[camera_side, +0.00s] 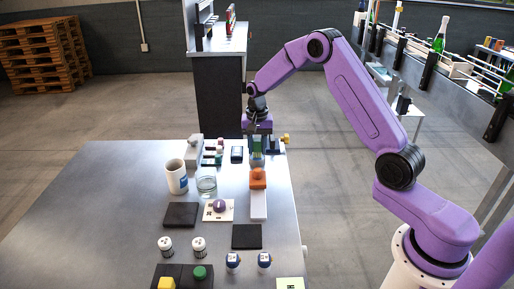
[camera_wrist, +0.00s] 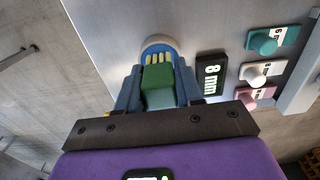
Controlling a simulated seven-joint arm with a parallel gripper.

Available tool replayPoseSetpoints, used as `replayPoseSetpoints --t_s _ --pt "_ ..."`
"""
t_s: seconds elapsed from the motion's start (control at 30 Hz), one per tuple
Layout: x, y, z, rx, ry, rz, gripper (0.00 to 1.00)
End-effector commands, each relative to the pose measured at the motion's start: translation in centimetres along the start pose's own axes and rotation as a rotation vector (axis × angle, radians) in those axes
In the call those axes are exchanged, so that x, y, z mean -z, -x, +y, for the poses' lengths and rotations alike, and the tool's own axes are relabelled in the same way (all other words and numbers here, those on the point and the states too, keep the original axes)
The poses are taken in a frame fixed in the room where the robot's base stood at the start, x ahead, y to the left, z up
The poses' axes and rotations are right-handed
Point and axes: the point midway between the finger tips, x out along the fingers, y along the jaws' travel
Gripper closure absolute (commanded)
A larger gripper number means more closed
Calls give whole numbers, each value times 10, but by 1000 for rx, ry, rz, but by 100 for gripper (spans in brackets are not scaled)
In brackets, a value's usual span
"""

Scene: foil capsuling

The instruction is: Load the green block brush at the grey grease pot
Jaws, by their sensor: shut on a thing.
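My gripper (camera_wrist: 158,90) is shut on the green block brush (camera_wrist: 160,97), whose green block sits between the two blue-grey fingers. Pale yellow bristles show at its far end in the wrist view. Beyond them is a round blue thing with a pale grey rim (camera_wrist: 158,41), which may be the grease pot. The bristles overlap it in the picture; whether they touch it I cannot tell. In the side view my gripper (camera_side: 257,134) is low over the far right of the table, with the green brush (camera_side: 257,146) under it.
A black "8 mm" plate (camera_wrist: 210,75) and teal, white and pink knobbed pieces lie right of the brush in the wrist view. The table's left side is clear.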

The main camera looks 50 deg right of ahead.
Motion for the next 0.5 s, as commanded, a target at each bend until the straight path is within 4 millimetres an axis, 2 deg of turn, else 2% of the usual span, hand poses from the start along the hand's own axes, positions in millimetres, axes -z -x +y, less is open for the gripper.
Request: replayPoseSetpoints --t_s 0.5 --pt "1 37 0 2 -1 3 95"
